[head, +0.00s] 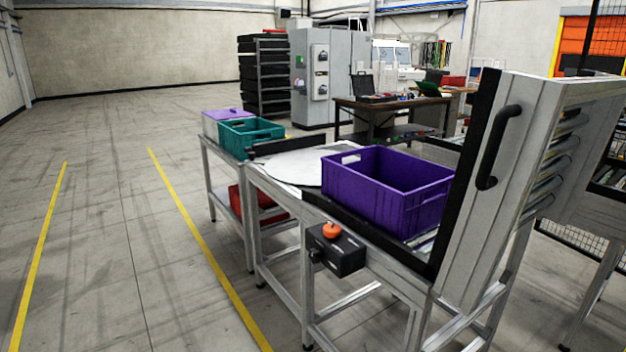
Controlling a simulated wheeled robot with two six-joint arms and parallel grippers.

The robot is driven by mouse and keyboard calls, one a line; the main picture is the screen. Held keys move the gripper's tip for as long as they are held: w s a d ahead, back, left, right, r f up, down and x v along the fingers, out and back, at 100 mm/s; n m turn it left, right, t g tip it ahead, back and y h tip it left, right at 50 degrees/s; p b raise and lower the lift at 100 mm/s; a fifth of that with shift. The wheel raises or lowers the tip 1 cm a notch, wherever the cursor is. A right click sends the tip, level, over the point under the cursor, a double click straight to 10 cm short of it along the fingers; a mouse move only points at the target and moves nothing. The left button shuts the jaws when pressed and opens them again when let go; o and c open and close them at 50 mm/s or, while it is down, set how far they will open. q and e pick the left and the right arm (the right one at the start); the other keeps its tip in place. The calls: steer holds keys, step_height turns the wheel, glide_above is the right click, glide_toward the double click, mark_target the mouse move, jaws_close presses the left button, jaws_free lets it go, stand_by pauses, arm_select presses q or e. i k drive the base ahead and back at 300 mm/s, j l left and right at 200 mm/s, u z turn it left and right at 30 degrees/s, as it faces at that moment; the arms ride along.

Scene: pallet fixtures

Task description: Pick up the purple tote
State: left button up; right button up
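A purple tote (372,199), open at the top and with hand slots, sits upright on the conveyor stand at the centre right. Its visible inside looks empty, though its floor is hidden. A round pale plate (292,168) lies left of it on the same stand. Neither of my grippers shows in the head view.
A raised grey panel with a black handle (497,147) stands right of the tote. A black box with an orange button (331,231) juts from the stand's front. A teal tote (250,135) and a lilac tote (215,122) stand behind left. The left floor is clear.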

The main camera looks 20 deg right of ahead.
mark_target(405, 196)
steer(key=i+j+z, duration=0.1)
steer(key=i, duration=0.4)
steer(key=i+j+z, duration=0.1)
steer(key=i, duration=0.35)
steer(key=i+j+z, duration=0.1)
steer(key=i, duration=0.4)
